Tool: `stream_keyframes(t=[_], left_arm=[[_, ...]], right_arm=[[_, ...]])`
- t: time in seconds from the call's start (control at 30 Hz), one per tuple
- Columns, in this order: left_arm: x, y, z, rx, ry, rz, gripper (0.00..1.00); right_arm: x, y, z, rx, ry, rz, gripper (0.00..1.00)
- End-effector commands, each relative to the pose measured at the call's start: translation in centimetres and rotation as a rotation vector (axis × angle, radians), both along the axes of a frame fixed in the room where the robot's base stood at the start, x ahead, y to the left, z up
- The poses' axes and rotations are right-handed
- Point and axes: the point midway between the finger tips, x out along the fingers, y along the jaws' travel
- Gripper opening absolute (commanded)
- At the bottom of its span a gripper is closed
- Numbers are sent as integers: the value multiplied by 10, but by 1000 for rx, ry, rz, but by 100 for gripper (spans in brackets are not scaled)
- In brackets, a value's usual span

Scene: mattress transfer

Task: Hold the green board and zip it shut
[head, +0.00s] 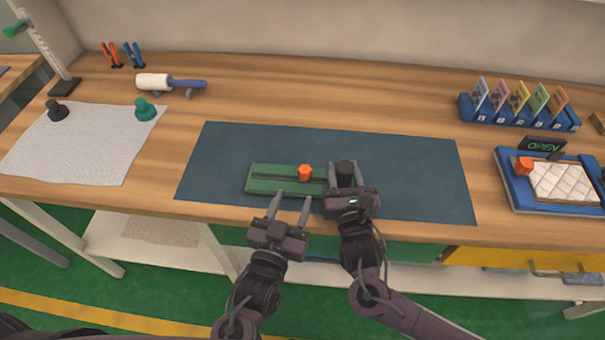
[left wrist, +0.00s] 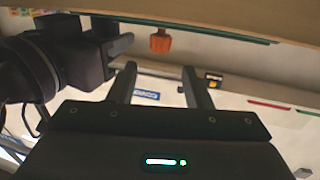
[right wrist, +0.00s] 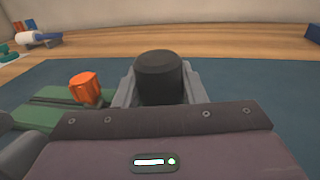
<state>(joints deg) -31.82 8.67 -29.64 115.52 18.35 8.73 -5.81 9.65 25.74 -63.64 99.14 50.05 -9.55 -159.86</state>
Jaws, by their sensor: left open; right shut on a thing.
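The green board (head: 270,186) lies on the dark blue mat (head: 420,165), with a dark zip track running along its length. An orange zip pull (head: 304,172) stands on the track, right of the board's middle; it also shows in the right wrist view (right wrist: 85,88). My right gripper (head: 345,180) is shut on a black knob (right wrist: 160,75) at the board's right end. My left gripper (head: 290,208) is open and empty at the board's near edge, in front of the zip pull. In the left wrist view the orange pull (left wrist: 160,41) shows beyond the open fingers.
A blue-framed tray (head: 510,185) with a quilted pad and an OPEN sign stands at the right. A card rack (head: 520,112) is behind it. A white cloth (head: 75,145) with two knobs and a roller (head: 170,84) are at the left. The mat's left part is clear.

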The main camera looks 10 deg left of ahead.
Motion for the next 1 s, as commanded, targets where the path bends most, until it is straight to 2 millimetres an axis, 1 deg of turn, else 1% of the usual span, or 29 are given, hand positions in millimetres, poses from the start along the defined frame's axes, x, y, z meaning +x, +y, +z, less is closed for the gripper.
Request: stream_keyframes(t=[0.03,0.1,0.2,0.33,0.5,0.8,0.87,1.0], left_arm=[[13,-2,2,-1,-5,2,45],[27,-5,2,0,-4,2,45],[45,-8,1,0,-3,2,45],[63,-12,1,1,-2,1,45],[75,-15,0,1,0,0,45],[77,-15,0,1,1,1,45],[77,-15,0,1,1,1,38],[77,-15,0,1,1,0,20]], right_arm=[[0,0,2,3,-3,0,0],[0,0,1,3,-3,0,0],[0,0,2,3,-3,0,0],[0,0,2,3,-3,0,0],[0,0,2,3,-3,0,0],[0,0,2,3,-3,0,0],[0,0,2,3,-3,0,0],[0,0,2,3,-3,0,0]])
